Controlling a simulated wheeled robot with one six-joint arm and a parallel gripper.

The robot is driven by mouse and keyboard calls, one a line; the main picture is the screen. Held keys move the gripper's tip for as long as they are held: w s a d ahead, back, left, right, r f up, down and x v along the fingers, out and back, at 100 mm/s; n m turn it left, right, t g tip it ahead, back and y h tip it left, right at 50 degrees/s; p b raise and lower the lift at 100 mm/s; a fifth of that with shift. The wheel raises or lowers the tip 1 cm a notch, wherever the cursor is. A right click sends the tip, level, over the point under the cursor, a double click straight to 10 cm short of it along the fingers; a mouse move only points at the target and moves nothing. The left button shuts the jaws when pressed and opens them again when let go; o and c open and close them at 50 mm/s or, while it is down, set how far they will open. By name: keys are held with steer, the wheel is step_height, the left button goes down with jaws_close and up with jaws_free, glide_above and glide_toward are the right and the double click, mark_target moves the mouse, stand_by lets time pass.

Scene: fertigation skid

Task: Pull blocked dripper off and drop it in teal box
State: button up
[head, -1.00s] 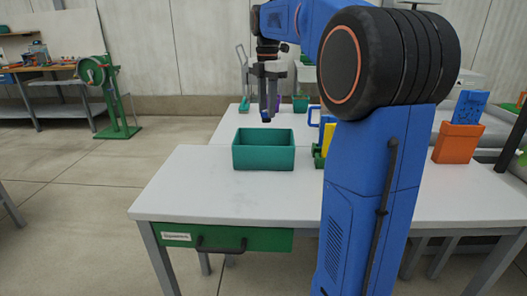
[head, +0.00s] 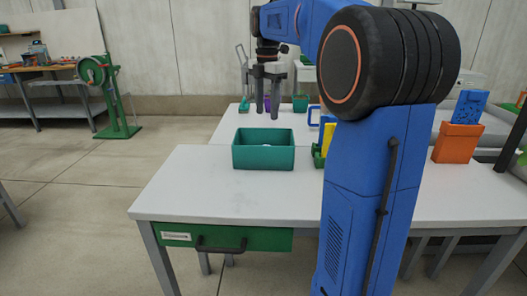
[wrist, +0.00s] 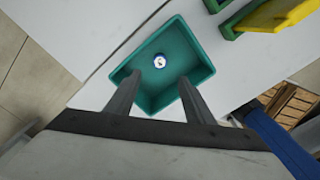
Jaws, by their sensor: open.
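The teal box (head: 263,158) stands on the white table, open at the top. In the wrist view the teal box (wrist: 188,45) lies below my fingers.
A yellow piece (head: 329,139) with green parts stands just right of the box, partly hidden by my arm. An orange holder (head: 457,143) with a blue panel is farther right. A green drawer (head: 215,238) is under the table front. The table left of the box is clear.

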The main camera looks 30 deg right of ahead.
step_height(320, 180, up, 17)
stand_by(0.5)
steer(key=shift+f, duration=0.1)
